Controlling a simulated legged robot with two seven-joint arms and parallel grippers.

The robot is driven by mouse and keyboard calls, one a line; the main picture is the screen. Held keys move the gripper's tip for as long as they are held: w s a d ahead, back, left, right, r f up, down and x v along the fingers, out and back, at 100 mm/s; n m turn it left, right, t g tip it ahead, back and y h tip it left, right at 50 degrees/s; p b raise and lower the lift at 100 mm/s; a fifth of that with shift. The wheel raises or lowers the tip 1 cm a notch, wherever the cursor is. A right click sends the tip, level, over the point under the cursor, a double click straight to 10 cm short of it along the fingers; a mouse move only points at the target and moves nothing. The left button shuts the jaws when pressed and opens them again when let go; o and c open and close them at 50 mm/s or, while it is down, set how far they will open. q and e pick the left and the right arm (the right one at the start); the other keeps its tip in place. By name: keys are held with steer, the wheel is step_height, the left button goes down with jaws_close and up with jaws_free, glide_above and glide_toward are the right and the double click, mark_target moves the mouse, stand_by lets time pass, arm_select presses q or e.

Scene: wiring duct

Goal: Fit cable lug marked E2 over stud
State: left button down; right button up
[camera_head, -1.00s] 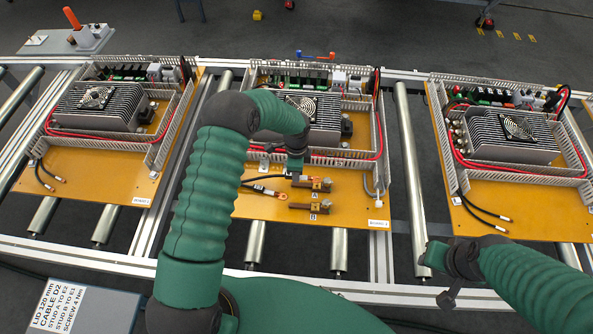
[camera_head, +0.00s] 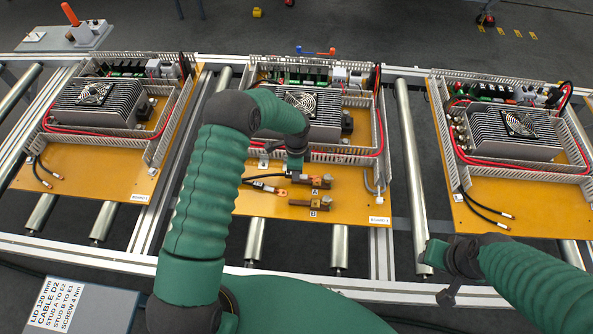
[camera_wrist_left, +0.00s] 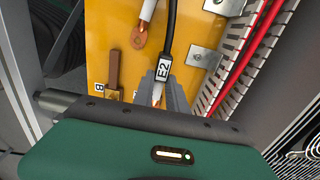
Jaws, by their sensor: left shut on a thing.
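The cable lug marked E2 hangs on a black cable with a white E2 tag (camera_wrist_left: 162,72) in the left wrist view. My left gripper (camera_wrist_left: 162,92) is shut on it just below the tag; the lug's end is mostly hidden by the fingers. In the head view my left gripper (camera_head: 295,168) is low over the middle board, close to the stud block marked A (camera_head: 316,181). The block marked B (camera_head: 312,202) lies just nearer. A second copper lug (camera_wrist_left: 139,37) lies apart on the board. My right gripper (camera_head: 447,296) hangs at lower right, its jaws unclear.
The middle yellow board (camera_head: 260,207) carries a finned heatsink box (camera_head: 325,128) and slotted duct walls behind the studs. Similar boards stand left and right on rollers. A sign (camera_head: 66,306) at lower left lists studs and cable. The front of the board is clear.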

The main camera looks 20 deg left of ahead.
arm_select(q)
steer(key=shift+f+b, duration=0.7)
steer(key=shift+f, duration=0.25)
stand_by(1.2)
steer(key=c, duration=1.3)
jaws_free()
steer(key=shift+o, duration=0.2)
steer(key=shift+r, duration=0.1)
step_height(320, 180, up, 17)
steer(key=b, duration=0.1)
steer(key=shift+f, duration=0.2)
step_height(320, 180, up, 6)
steer(key=p, duration=0.6)
